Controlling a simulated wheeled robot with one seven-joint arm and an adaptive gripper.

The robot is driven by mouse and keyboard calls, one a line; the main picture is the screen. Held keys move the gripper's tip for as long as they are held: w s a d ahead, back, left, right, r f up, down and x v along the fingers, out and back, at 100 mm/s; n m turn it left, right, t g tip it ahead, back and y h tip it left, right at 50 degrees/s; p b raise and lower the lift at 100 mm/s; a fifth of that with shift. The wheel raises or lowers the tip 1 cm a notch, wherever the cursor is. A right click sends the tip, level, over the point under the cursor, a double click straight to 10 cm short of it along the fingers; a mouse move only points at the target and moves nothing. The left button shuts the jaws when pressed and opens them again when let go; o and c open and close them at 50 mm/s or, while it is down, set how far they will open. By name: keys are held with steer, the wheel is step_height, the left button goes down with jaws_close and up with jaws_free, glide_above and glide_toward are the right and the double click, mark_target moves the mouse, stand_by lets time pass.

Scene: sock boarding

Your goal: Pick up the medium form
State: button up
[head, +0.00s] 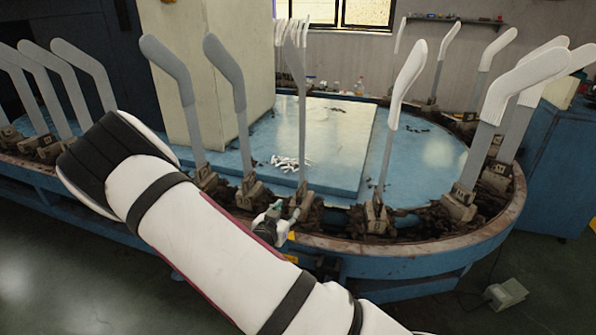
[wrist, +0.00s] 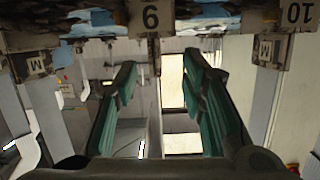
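Several flat, upright, foot-shaped forms stand on blocks around the oval machine in the head view; their size letters are unreadable there. My gripper (head: 283,214) is low at the front rim, beside the base of the central form (head: 303,130), which is seen nearly edge-on. In the wrist view, the green fingers (wrist: 162,85) are spread apart with nothing held between them. I cannot tell which form is meant.
Grey forms (head: 228,75) stand just left of the central one, and a white-covered form (head: 408,72) stands to the right. The blue machine top (head: 345,120) holds a small white pile (head: 291,162). A cream column (head: 235,60) rises behind.

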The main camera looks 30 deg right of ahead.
mark_target(304, 188)
steer(key=shift+d+f+n+t+h+b, duration=0.4)
steer(key=shift+d+f+t+h+b, duration=0.35)
steer(key=shift+h, duration=0.25)
steer(key=b+x, duration=0.1)
steer(key=x, duration=0.3)
steer(key=b+x, duration=0.1)
steer(key=x, duration=0.4)
steer(key=b+x, duration=0.1)
steer(key=x, duration=0.3)
steer(key=shift+w+d+r, duration=0.2)
steer(key=shift+d+r, duration=0.05)
steer(key=shift+r, duration=0.1)
jaws_close()
